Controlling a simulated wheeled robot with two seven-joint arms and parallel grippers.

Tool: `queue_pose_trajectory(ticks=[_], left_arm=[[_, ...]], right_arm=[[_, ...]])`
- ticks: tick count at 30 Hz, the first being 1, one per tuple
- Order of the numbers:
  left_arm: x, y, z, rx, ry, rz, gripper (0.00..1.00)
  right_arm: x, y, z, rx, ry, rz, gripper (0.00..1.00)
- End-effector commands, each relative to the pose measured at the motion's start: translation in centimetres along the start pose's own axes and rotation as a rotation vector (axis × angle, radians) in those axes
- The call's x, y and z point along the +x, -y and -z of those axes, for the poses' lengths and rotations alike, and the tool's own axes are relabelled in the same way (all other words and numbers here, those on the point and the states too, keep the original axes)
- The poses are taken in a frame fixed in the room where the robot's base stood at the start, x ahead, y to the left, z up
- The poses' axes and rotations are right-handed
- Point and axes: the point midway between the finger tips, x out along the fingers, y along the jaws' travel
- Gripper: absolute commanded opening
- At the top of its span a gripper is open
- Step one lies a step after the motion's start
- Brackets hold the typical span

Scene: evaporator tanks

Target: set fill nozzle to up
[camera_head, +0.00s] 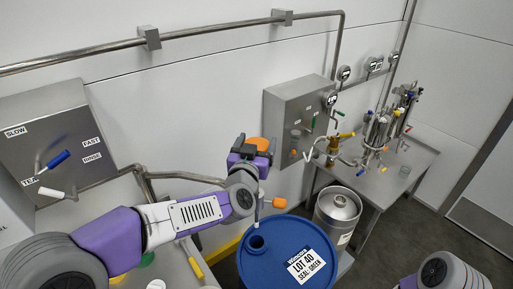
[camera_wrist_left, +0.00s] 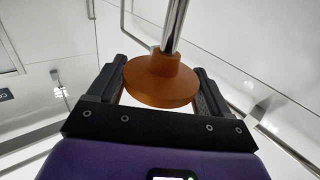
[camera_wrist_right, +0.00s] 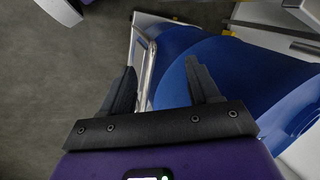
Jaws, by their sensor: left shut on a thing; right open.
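The fill nozzle is a thin metal tube (camera_head: 257,208) that stands upright above the open hole of the blue drum (camera_head: 312,237). An orange tip (camera_head: 279,204) sticks out at its side. A round orange knob (camera_head: 257,144) is at the top, and my left gripper (camera_head: 252,152) is shut on it. In the left wrist view the orange knob (camera_wrist_left: 160,80) sits between both fingers, with a shiny rod (camera_wrist_left: 174,28) rising from it. The gripper partly hides the nozzle. My right gripper (camera_wrist_right: 160,92) is open and empty.
A panel with blue and white levers (camera_head: 50,150) is at the left. A steel keg (camera_head: 338,208) stands right of the drum, before a table with tanks (camera_head: 378,128). A grey control box (camera_head: 298,108) hangs behind. Floor is clear at the right.

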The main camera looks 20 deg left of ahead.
Motion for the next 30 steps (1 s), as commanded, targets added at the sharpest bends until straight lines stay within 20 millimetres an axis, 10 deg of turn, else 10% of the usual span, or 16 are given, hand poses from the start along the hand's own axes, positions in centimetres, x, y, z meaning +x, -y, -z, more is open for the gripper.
queue_pose_trajectory(ticks=[3, 12, 30], left_arm=[[0.0, 0.0, 4.4, 0.0, -0.015, 0.001, 0.24], [0.0, 0.1, 9.3, 0.0, -0.013, 0.003, 0.24], [0.0, 0.1, 11.2, 0.0, -0.017, 0.003, 0.24]], right_arm=[[-3.2, 1.2, -0.1, 0.0, 0.0, 0.0, 0.61], [-7.2, 2.7, -0.3, 0.0, 0.0, 0.0, 0.61], [-8.6, 3.2, -0.4, 0.0, 0.0, 0.0, 0.61]])
